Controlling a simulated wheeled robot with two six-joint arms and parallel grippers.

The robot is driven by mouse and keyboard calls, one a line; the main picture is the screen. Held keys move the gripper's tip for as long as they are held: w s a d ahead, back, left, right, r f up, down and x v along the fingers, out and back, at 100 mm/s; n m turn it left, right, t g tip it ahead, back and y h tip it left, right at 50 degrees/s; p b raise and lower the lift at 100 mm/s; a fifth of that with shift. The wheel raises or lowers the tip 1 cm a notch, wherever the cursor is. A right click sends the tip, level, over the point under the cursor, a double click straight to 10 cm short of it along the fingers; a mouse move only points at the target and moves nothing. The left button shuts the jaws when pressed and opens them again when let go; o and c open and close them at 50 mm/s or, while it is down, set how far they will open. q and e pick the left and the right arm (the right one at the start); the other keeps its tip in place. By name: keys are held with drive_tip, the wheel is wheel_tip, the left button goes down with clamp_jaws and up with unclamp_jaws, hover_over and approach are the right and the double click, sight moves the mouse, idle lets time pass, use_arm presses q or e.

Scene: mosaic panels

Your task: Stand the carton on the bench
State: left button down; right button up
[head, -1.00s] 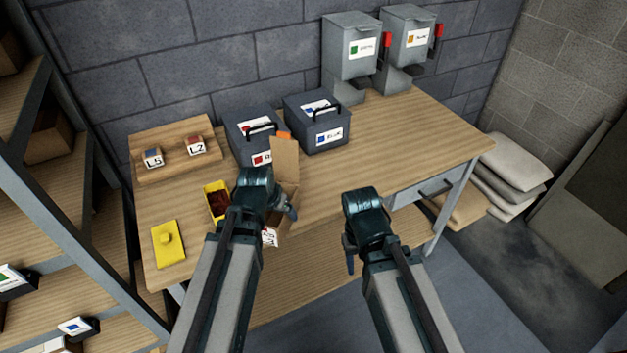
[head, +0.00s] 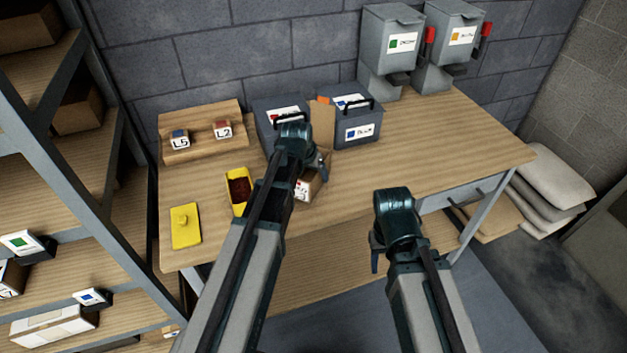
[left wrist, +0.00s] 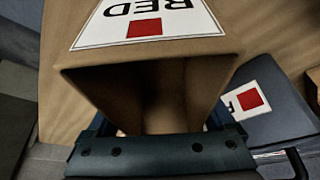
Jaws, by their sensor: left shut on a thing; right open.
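The open brown cardboard carton (head: 314,187) is at the front left part of the bench (head: 440,150), partly hidden behind my left arm. My left gripper (head: 318,163) is shut on the carton. The left wrist view shows the carton (left wrist: 55,100) close up, with a white RED label and its open mouth facing the gripper (left wrist: 160,128). I cannot tell whether its base touches the bench. My right gripper (head: 378,250) is open and empty, in front of the bench's front edge.
Dark boxes (head: 357,133) with handles stand behind the carton. A yellow tub (head: 238,190) and yellow lid (head: 185,226) lie to its left. A wooden board (head: 203,143) holds blocks L5 and L2. Grey dispensers (head: 392,50) stand at the back.

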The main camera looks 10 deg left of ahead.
use_arm(q)
drive_tip(key=shift+f+b, duration=0.95)
drive_tip(key=shift+f, duration=0.45)
drive_tip(key=shift+f, duration=0.15)
unclamp_jaws()
